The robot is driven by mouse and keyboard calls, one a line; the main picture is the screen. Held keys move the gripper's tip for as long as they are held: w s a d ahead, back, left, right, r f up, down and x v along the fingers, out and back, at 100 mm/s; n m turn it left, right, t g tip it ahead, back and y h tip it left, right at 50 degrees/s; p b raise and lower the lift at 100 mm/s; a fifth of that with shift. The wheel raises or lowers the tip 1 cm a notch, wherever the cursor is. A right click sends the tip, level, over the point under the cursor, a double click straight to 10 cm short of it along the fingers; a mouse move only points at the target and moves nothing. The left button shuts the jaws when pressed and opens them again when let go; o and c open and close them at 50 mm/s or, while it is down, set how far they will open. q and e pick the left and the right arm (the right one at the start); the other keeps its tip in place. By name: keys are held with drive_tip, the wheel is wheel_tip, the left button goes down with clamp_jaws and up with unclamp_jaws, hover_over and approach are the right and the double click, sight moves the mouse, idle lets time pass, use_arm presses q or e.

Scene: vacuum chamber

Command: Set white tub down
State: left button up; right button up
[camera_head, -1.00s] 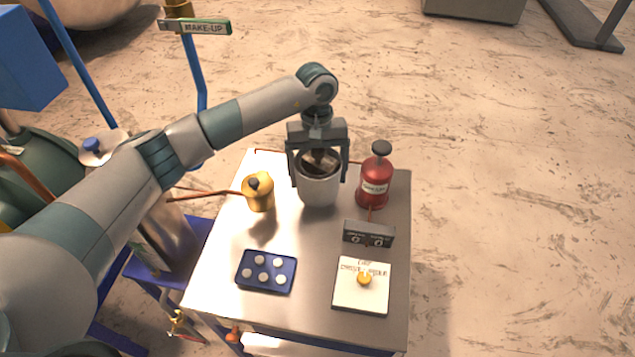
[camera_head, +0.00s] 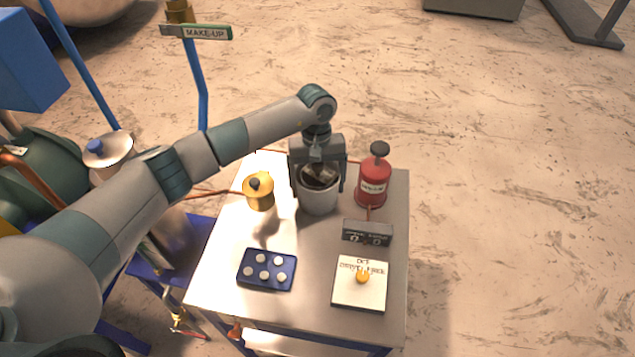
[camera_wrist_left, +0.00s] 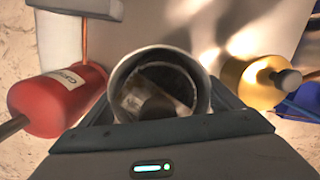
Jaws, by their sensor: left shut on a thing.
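The white tub (camera_head: 318,203) is a round grey-white pot with a dark inside that holds something. My left gripper (camera_head: 318,187) comes down over it from above, with one finger on each side, and is shut on it. The tub looks upright, at the back of the metal-topped table (camera_head: 310,300). I cannot tell whether its base touches the top. In the left wrist view, I look into the tub (camera_wrist_left: 203,85) from above. My right gripper is not in view.
A yellow pot (camera_head: 258,192) stands left of the tub and a red bottle (camera_head: 373,183) close to its right. In front are a small dark box (camera_head: 367,233), a blue tray with pale discs (camera_head: 266,282) and a white plate with a yellow knob (camera_head: 348,294). The table's middle is clear.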

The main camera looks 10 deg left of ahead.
use_arm(q)
drive_tip(key=shift+f, duration=0.1)
drive_tip(key=o, duration=1)
drive_tip(key=shift+r, duration=0.3)
drive_tip(key=r+b, duration=0.2)
drive_tip(key=r, duration=0.1)
drive_tip(key=w+r+b, duration=0.1)
drive_tip(key=r, duration=0.2)
drive_tip(key=r+b, duration=0.2)
drive_tip(key=r, duration=0.2)
drive_tip(key=shift+w+a+r+b, duration=0.1)
drive_tip(key=shift+w+a+b, duration=0.1)
drive_tip(key=shift+b, duration=0.15)
drive_tip(key=shift+r, duration=0.7)
